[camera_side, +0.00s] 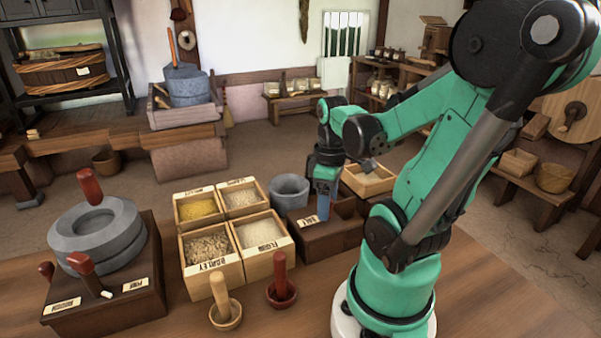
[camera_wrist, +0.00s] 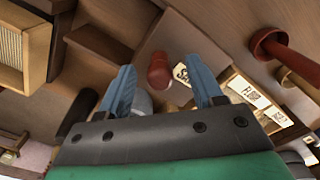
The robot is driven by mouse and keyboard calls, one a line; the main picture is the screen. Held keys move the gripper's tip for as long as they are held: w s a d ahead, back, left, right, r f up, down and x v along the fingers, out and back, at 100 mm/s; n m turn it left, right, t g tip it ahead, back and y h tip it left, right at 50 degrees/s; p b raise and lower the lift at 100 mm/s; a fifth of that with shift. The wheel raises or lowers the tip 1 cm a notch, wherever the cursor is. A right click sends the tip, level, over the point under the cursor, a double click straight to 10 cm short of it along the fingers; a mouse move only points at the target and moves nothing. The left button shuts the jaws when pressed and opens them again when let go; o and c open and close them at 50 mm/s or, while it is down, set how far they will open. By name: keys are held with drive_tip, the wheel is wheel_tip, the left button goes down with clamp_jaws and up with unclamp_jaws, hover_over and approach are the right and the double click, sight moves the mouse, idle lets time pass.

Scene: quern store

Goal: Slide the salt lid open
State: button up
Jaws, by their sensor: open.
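The dark wooden salt box (camera_side: 322,243) stands right of the grain bins in the side view, with a pale SALT label (camera_side: 309,222) on it. My gripper (camera_side: 323,212) points down over this box, its blue fingers at the box top. In the wrist view my gripper (camera_wrist: 166,72) is open, its two blue fingers apart. A red knob (camera_wrist: 158,70) appears between the fingers, beside the salt label (camera_wrist: 181,74); I cannot tell whether they touch it. The lid's edges are not clear, and my gripper hides part of the box top in the side view.
Open bins, including flour (camera_side: 263,240) and barley (camera_side: 208,262), stand left of the box. A grey stone mortar (camera_side: 290,192) is close behind it, and a pale tray (camera_side: 368,180) is behind right. A red pestle (camera_side: 280,272) stands in front. The stone quern (camera_side: 97,235) is far left.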

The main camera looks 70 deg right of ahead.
drive_tip(key=shift+f, duration=0.15)
clamp_jaws()
idle(1.4)
